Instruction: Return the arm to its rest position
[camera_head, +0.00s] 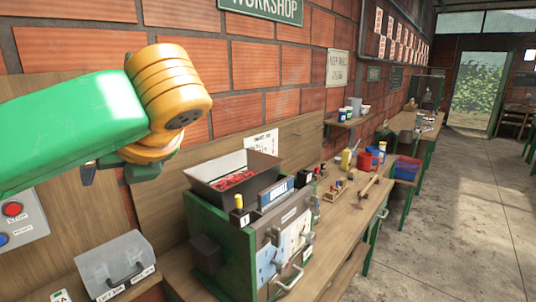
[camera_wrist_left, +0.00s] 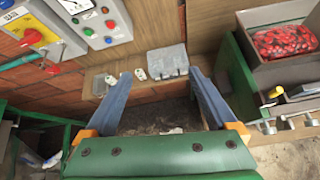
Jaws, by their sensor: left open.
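My left arm comes in from the left as a thick green link with orange joint rings, raised high in front of the brick wall. My left gripper is mostly hidden behind that arm in the head view; only a small dark part shows below it. In the left wrist view my left gripper (camera_wrist_left: 158,76) has its two blue-grey fingers wide apart with nothing between them. The fingers point toward a wooden shelf and the wall. My right gripper shows in neither view.
The green pulper machine (camera_head: 223,240) with its hopper (camera_head: 210,188) of red cherries stands right of the arm. A grey case (camera_head: 115,262) lies on the lower left shelf beside a button panel (camera_head: 30,238). The workbench (camera_head: 340,222) holds cups and tools. The floor at right is clear.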

